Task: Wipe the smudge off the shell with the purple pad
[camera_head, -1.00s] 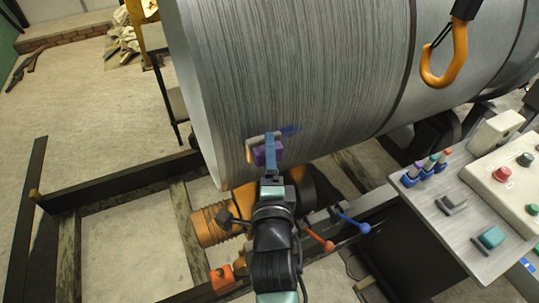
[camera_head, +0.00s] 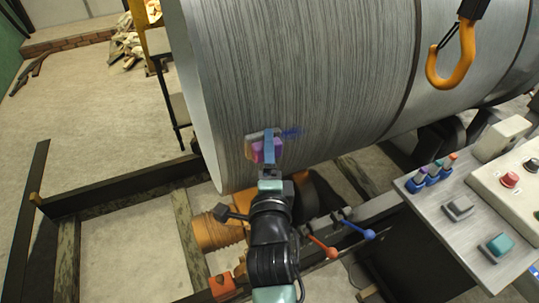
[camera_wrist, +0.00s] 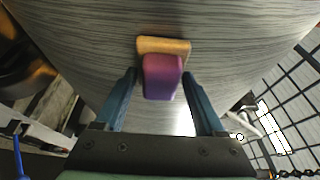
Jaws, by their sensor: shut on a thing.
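The shell (camera_head: 310,70) is a large grey, streaked cylinder across the upper middle of the head view. A small blue smudge (camera_head: 292,133) shows on its lower near side. My gripper (camera_head: 267,150) is shut on the purple pad (camera_head: 257,152), just left of the smudge. In the wrist view the pad (camera_wrist: 162,78) sits between the two blue fingers, with a tan layer (camera_wrist: 163,46) on its far side facing the shell. The tan layer is at or very close to the shell surface; I cannot tell whether it touches. The smudge is not visible in the wrist view.
An orange hook (camera_head: 450,65) hangs in front of the shell at right. A console (camera_head: 470,215) with buttons and knobs stands at lower right. Orange and blue levers (camera_head: 345,235) and a dark frame (camera_head: 120,185) lie below. Open floor (camera_head: 75,110) is at left.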

